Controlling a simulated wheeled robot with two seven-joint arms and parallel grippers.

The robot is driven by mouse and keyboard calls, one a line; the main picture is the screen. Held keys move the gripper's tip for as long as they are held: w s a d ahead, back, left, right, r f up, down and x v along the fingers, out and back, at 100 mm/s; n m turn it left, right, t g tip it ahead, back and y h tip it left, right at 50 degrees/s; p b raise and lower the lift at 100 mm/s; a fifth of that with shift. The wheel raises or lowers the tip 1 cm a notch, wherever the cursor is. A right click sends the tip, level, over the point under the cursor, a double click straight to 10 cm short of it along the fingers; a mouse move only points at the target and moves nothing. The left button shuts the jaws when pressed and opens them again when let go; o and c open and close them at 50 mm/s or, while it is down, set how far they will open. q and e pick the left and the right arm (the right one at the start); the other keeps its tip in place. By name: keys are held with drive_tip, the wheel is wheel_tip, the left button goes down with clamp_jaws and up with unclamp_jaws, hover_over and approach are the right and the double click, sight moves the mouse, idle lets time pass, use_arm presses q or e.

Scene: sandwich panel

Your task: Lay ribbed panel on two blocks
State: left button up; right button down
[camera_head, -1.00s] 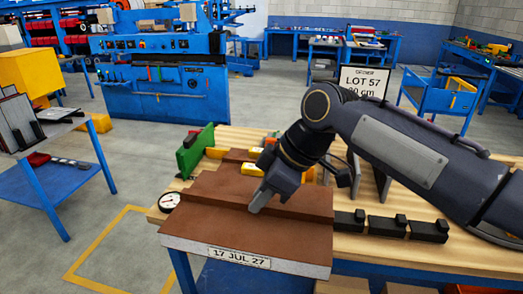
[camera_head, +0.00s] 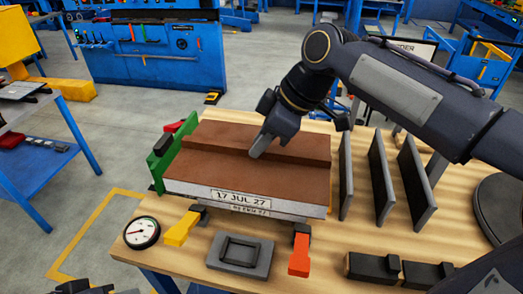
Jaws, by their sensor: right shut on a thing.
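The ribbed panel (camera_head: 225,171) has a brown top with a raised rib and a pale front edge labelled "17 JUL 27". My right gripper (camera_head: 259,146) is shut on the rib from above. The panel is roughly level, beside the green upright piece (camera_head: 160,166) at its left. A second labelled pale edge (camera_head: 250,210) shows just beneath the panel's front; whether the two touch is unclear. I cannot make out the two blocks; the panel may hide them. Dark parts at the bottom left edge may belong to my left gripper, whose fingers I cannot make out.
A yellow clamp-like piece (camera_head: 181,229), an orange one (camera_head: 299,255) and a grey frame (camera_head: 240,253) lie before the panel. A dial gauge (camera_head: 142,232) is at the table's left corner. Several dark plates (camera_head: 382,178) stand upright at right. Black blocks (camera_head: 375,268) lie front right.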

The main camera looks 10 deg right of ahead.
drive_tip(key=w+f, duration=0.1)
drive_tip(key=w, duration=0.1)
drive_tip(key=w+d+f+p, duration=0.1)
drive_tip(key=w, duration=0.2)
drive_tip(key=w+f, duration=0.1)
drive_tip(key=w, duration=0.2)
drive_tip(key=shift+d+f, duration=0.3)
drive_tip(key=shift+d, duration=0.1)
drive_tip(key=w+f, duration=0.1)
drive_tip(key=f, duration=0.2)
drive_tip(key=w+f, duration=0.1)
drive_tip(key=f, duration=0.1)
drive_tip(key=w+d+f+p, duration=0.1)
drive_tip(key=w+f, duration=0.1)
drive_tip(key=f, duration=0.1)
drive_tip(key=shift+w+f, duration=0.1)
drive_tip(key=shift+f, duration=0.25)
drive_tip(key=shift+f+b, duration=0.4)
drive_tip(key=c, duration=1.3)
unclamp_jaws()
drive_tip(key=shift+o, duration=0.2)
drive_tip(key=shift+r, duration=0.1)
